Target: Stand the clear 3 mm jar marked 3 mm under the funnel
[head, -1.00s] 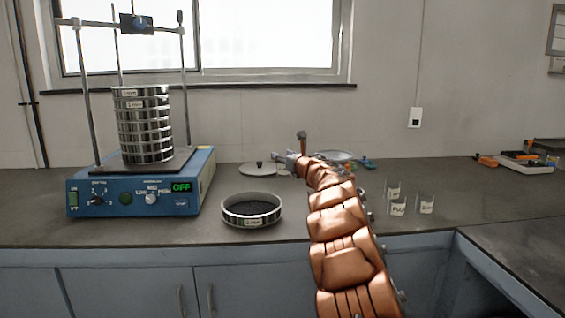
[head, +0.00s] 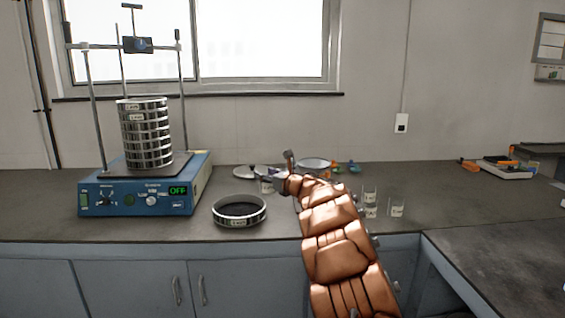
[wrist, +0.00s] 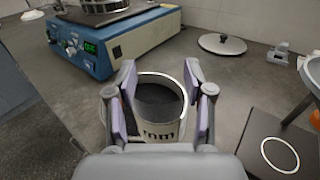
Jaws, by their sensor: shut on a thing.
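My gripper (wrist: 158,92) is shut on a clear jar (wrist: 176,128) with dark grains inside. The jar stands upright between the two fingers. Its label faces my gripper and only "mm" reads clearly; the number is partly hidden. In the head view my gripper (head: 277,181) is mostly hidden by my arm, and the jar (head: 266,187) shows just left of it, over the bench. I cannot tell whether it touches the bench. A metal rim (wrist: 313,72) at the right edge of the wrist view may be the funnel. Below it is a dark plate with a white ring (wrist: 280,153).
The blue shaker (head: 140,195) with its sieve stack (head: 146,140) stands left. A shallow sieve (head: 240,222) with dark contents sits near the front edge. A lid (wrist: 222,43) lies behind. Three clear jars (head: 397,208) stand right of my arm.

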